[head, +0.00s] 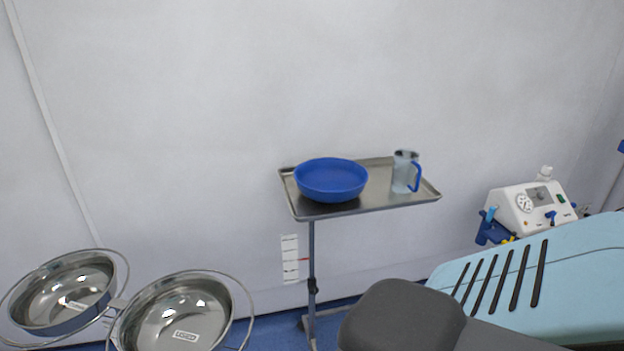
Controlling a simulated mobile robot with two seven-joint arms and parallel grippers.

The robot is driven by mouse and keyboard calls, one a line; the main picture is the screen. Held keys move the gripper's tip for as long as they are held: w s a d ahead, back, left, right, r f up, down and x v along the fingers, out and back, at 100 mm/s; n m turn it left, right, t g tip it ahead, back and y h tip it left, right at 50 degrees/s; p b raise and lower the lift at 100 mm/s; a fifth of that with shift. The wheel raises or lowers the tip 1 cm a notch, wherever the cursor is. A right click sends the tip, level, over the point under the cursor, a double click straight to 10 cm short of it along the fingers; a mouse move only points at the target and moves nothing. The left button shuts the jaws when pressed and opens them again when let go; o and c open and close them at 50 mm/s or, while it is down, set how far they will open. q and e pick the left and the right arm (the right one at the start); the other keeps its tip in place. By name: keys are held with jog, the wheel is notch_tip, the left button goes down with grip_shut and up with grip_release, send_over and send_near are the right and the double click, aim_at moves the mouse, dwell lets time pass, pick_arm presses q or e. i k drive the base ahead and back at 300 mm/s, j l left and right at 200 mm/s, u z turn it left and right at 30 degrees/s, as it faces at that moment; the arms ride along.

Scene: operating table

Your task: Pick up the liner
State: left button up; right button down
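A clear, cup-like container with a blue handle (404,172) stands upright on the right part of a metal tray (385,204). It may be the liner, but I cannot tell for sure. A round blue bowl (331,180) sits on the left part of the same tray, apart from the container. The tray is on a thin stand against the pale wall. Neither of my grippers is in view.
Two steel basins in ring stands, one further left (65,290) and one nearer (178,318), stand at lower left with labels inside. A light-blue padded table (575,275) with dark slots fills the lower right. A white device with a gauge (535,207) stands behind it.

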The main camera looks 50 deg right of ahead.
aim_at(326, 181)
jog(key=z, duration=1.75)
jog(key=i+l+u, duration=0.2)
jog(key=i+l, duration=0.15)
jog(key=l, duration=0.3)
jog(key=i+l+u, duration=0.15)
jog(key=l, duration=0.2)
jog(key=i+l+u, duration=0.1)
jog(key=l, duration=0.3)
jog(key=i+l+u, duration=0.1)
jog(key=l, duration=0.25)
jog(key=i+l+u, duration=0.1)
jog(key=i+l, duration=0.15)
jog(key=l, duration=0.15)
